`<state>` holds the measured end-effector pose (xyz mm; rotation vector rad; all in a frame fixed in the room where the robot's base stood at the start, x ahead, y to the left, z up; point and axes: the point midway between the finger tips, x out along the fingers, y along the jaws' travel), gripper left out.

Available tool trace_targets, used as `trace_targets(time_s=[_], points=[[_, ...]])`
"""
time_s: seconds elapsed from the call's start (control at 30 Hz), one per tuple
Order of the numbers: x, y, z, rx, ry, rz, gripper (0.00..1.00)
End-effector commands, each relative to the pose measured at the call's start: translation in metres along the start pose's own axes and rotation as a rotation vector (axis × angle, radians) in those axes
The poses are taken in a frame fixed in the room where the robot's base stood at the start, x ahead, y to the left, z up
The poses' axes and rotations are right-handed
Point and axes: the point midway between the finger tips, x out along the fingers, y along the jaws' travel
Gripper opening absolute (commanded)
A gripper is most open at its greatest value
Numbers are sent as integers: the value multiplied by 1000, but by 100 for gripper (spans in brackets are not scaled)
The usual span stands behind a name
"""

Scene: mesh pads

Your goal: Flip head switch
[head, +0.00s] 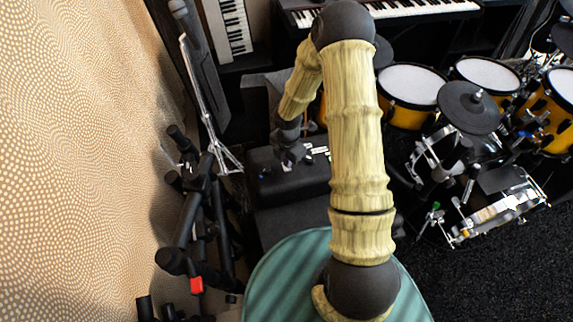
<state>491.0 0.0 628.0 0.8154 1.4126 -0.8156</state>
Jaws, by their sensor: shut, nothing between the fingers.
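A black box that looks like an amplifier head (305,180) sits at the middle of the head view, beyond my green base. Small pale marks or controls (318,151) show along its far edge; I cannot tell which of them is the switch. My arm arches forward, and my gripper (290,160) points down at the left part of the box. It is shut and empty. It is small and dark against the box, so I cannot tell whether it touches it. My upper arm hides the right part of the box.
A dark rack of stands (200,215) and a silver stand (205,105) are at left, beside a patterned wall (80,150). Yellow drums (412,88) and a snare (498,215) fill the right. Keyboards (420,8) stand behind. Dark carpet (500,275) at lower right is clear.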

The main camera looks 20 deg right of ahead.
Motion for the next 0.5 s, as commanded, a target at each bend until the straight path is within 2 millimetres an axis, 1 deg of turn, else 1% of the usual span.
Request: trace_targets(time_s=[0.5], points=[[4, 0, 0, 0, 0, 0, 0]])
